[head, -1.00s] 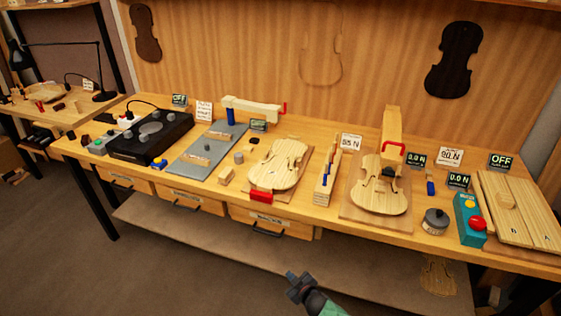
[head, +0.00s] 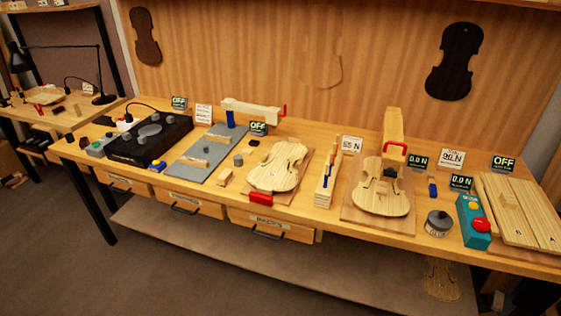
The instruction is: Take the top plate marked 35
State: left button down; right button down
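No 35 mark is legible on anything in the head view. A pale violin-shaped plate (head: 276,168) lies on a board at the middle of the bench, beside a red block (head: 261,199). A second pale violin-shaped plate with f-holes (head: 381,201) lies on a board (head: 350,213) under a wooden arm with a red handle. A third violin-shaped piece (head: 440,281) is on the low shelf at the right, partly hidden by the bench. Neither of my grippers is in view.
The long bench has drawers (head: 272,225) along its front, all seemingly shut. A black device (head: 150,140), a grey plate (head: 207,150), a round tin (head: 437,223) and a teal box with a red button (head: 473,221) stand on it. Floor in front is clear.

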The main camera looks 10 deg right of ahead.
aim_at(273, 174)
jog(key=i+j+z, duration=0.2)
jog(key=j, duration=0.15)
jog(key=i+j+z, duration=0.15)
jog(key=j, duration=0.2)
jog(key=i+j+z, duration=0.2)
jog(key=j, duration=0.2)
jog(key=i+j+z, duration=0.15)
jog(key=j, duration=0.25)
jog(key=i+j+z, duration=0.2)
jog(key=j, duration=0.25)
jog(key=j+z, duration=0.2)
jog(key=j, duration=0.2)
